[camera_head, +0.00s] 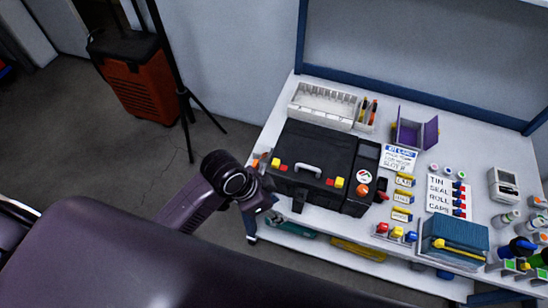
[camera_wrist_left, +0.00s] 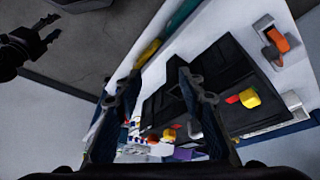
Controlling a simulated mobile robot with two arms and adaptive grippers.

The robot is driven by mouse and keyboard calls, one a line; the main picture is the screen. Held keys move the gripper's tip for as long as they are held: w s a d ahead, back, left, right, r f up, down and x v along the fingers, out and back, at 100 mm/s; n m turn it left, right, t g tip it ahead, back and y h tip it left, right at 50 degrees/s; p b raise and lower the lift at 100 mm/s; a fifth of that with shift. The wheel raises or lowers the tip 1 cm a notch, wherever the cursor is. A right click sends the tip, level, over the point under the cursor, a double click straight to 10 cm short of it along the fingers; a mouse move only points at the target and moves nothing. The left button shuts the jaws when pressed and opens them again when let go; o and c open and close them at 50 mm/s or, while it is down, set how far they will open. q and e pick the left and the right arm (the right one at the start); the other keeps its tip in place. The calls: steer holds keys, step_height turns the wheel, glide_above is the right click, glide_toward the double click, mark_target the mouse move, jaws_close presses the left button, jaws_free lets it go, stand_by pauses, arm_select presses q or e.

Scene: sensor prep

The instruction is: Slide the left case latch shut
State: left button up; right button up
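The black case (camera_head: 318,150) lies on the table with its handle (camera_head: 296,169) facing the front edge. The left latch (camera_head: 280,165) has a red and a yellow part side by side; it also shows in the left wrist view (camera_wrist_left: 246,98). The right latch (camera_head: 335,182) has the same colours. My left gripper (camera_head: 276,199) is at the case's front left, near the left latch. In the left wrist view its two fingers (camera_wrist_left: 157,72) are apart with nothing held; the left latch lies beyond the right-hand finger. My right gripper (camera_wrist_left: 48,32) shows only there, fingers apart and empty.
An orange-and-white item (camera_wrist_left: 276,42) sits beside the case's left end. A white rack (camera_head: 322,105) stands behind the case. Small coloured blocks, a label sheet (camera_head: 398,159) and a blue box (camera_head: 455,240) fill the right side. A lower shelf runs under the table.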

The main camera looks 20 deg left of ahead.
arm_select(q)
steer(key=w+r+m+g, duration=0.2)
steer(key=w+m, duration=0.3)
steer(key=m, duration=0.3)
glide_toward(276, 162)
steer(key=f, duration=0.1)
steer(key=shift+g+h, duration=0.3)
steer(key=shift+g, duration=0.1)
steer(key=x, duration=0.7)
steer(key=shift+w+f+p, duration=0.35)
steer(key=shift+f, duration=0.05)
steer(key=shift+c, duration=0.4)
jaws_close()
